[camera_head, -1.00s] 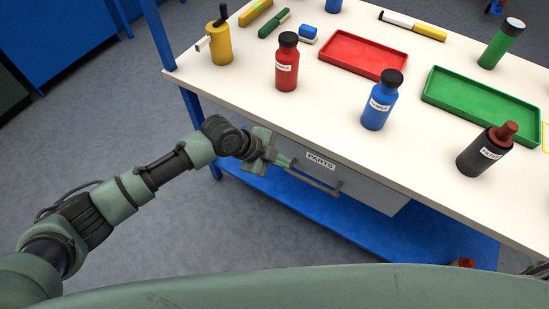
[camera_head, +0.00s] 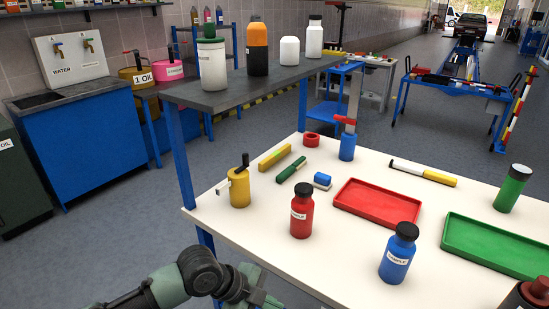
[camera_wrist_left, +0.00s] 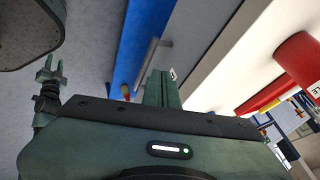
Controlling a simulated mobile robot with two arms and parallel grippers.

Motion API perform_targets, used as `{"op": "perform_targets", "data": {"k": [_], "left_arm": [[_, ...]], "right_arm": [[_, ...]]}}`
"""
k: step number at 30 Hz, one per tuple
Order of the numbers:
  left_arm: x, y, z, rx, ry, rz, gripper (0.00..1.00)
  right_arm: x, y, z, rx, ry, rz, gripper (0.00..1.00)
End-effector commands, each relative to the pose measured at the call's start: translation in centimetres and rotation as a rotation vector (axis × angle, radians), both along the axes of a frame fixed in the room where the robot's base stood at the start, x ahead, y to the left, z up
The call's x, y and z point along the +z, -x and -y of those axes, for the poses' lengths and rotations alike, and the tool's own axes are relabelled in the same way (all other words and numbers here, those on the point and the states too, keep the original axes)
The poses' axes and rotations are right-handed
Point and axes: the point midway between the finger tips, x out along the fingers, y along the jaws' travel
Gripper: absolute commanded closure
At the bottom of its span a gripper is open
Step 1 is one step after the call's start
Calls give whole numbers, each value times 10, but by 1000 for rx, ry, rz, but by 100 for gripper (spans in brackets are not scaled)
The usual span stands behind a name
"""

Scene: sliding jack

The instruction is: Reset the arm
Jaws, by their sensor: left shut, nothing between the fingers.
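My left arm comes in at the bottom of the head view, left of the white-topped workbench (camera_head: 330,265). My left gripper (camera_head: 262,297) is at the bench's front edge, partly cut off by the frame. In the left wrist view its fingers (camera_wrist_left: 160,88) are together and empty. A grey drawer handle (camera_wrist_left: 146,62) shows just beside them, apparently with a gap; the drawer is out of the head view. My right gripper (camera_wrist_left: 51,72) appears small at the left of the wrist view, its two fingers apart.
On the bench stand a red bottle (camera_head: 302,212), a blue bottle (camera_head: 397,256), a yellow can (camera_head: 239,187), a red tray (camera_head: 377,203) and a green tray (camera_head: 490,245). A grey shelf (camera_head: 240,90) rises at the back left. Open floor lies left of the bench.

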Motion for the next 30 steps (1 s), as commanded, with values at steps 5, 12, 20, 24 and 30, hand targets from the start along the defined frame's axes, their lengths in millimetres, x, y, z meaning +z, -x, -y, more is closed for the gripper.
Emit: {"op": "perform_targets", "data": {"k": [5, 12, 20, 24, 30], "left_arm": [[-31, -28, -8, 191, 45, -43, 100], [-136, -65, -61, 685, 118, -163, 100], [-284, -3, -146, 1164, 95, -309, 100], [-353, 71, -183, 1361, 47, -383, 100], [-425, 202, -218, 1574, -45, -490, 100]], "right_arm": [[2, 1, -8, -3, -9, -1, 64], [7, 1, -8, -2, -9, -1, 64], [11, 1, -3, 0, -3, -2, 64], [13, 1, 0, 1, -1, -1, 64], [16, 1, 0, 2, 1, -2, 64]]}}
